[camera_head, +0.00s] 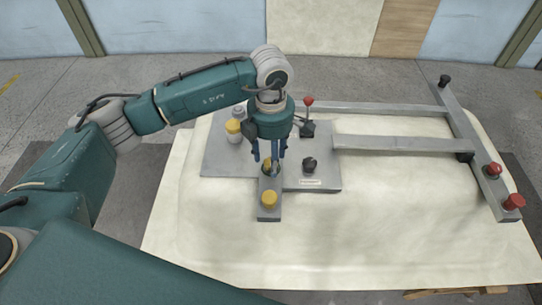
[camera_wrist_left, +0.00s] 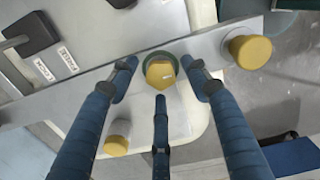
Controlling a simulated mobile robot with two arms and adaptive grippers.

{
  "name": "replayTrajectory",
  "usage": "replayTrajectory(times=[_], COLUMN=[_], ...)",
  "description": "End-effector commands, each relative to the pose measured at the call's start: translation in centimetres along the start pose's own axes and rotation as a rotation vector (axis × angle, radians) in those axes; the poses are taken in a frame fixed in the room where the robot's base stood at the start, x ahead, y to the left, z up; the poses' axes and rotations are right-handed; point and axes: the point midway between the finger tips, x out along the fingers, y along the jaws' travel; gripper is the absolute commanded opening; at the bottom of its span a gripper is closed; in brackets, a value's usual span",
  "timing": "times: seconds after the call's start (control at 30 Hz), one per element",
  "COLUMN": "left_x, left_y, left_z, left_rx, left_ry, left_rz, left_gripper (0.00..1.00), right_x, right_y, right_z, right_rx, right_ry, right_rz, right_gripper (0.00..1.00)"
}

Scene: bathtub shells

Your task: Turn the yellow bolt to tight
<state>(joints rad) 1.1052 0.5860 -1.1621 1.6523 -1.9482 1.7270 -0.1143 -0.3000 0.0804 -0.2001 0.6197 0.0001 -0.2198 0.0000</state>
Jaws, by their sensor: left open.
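The yellow bolt (camera_wrist_left: 160,70) has a hex head and sits on a round green base on a grey metal bar. It is near the centre of the left wrist view. In the head view the bolt (camera_head: 266,165) is partly hidden behind my fingers. My left gripper (camera_head: 270,157) points down over it from above. In the left wrist view the blue fingers of this gripper (camera_wrist_left: 159,76) are spread open around the bolt, with gaps between tips and head. My right gripper is not in view.
A yellow cap (camera_head: 268,200) stands on the bar near the bolt, and another yellow-topped post (camera_head: 233,130) stands on the grey plate (camera_head: 222,160). A red-tipped lever (camera_head: 308,102) and a black knob (camera_head: 310,165) are close by on the right. The pale shell (camera_head: 400,245) is clear in front.

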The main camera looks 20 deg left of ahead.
Motion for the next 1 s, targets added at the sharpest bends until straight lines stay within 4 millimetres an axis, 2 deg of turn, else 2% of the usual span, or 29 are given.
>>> replayTrajectory(times=[0.17,0.5,0.7,1.0], left_x=[-1.1,-8.1,-11.1,-12.1], left_y=[0.0,0.1,0.1,0.0], left_z=[0.0,0.1,0.1,0.0], left_rx=[0.000,0.001,0.000,0.000], left_ry=[0.000,-0.003,-0.001,0.000], left_rz=[0.000,0.004,0.002,0.000], left_gripper=[0.48,0.48,0.48,0.48], right_x=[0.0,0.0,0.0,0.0], right_y=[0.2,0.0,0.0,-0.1], right_z=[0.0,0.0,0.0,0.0], right_rx=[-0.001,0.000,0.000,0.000], right_ry=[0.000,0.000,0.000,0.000], right_rz=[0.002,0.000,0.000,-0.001], right_gripper=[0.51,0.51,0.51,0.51])
